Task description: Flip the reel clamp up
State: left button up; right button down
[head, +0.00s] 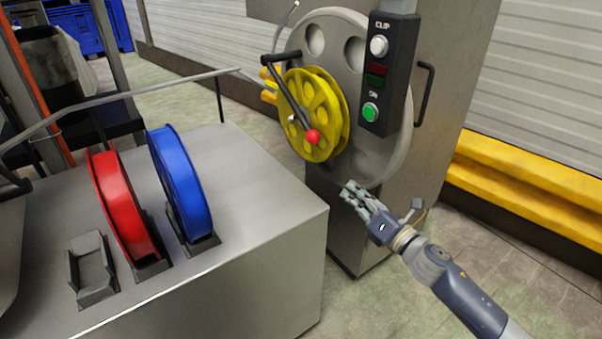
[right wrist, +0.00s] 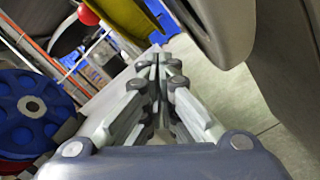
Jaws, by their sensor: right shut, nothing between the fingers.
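The reel clamp (head: 292,101) is a black lever across the face of the yellow reel (head: 324,92), slanting down to a red knob (head: 313,137) at its lower end. The reel sits on a round grey plate on the machine. My right gripper (head: 349,188) is shut and empty, below and to the right of the knob, apart from it. In the right wrist view, the fingers (right wrist: 157,60) are together; the red knob (right wrist: 88,14) and part of the yellow reel (right wrist: 130,20) show at the top, beyond the fingertips. My left gripper is out of view.
A black control box (head: 390,72) with a green button hangs right of the reel. A steel table (head: 262,235) at left holds a red reel (head: 122,205), a blue reel (head: 181,185) and an empty holder (head: 91,268). Open floor lies right of the machine, before a yellow barrier (head: 535,180).

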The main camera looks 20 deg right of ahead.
jog(key=a+r+n+y+b, duration=0.2)
jog(key=a+r+n+y, duration=0.15)
jog(key=r+n, duration=0.2)
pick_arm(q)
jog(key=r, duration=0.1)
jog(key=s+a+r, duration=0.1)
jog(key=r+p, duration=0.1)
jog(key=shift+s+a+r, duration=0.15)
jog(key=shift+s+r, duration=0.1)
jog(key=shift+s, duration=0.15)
pick_arm(e)
jog(key=shift+h, duration=0.25)
jog(key=x, duration=0.9)
jog(key=shift+a+r, duration=0.25)
jog(key=shift+a, duration=0.35)
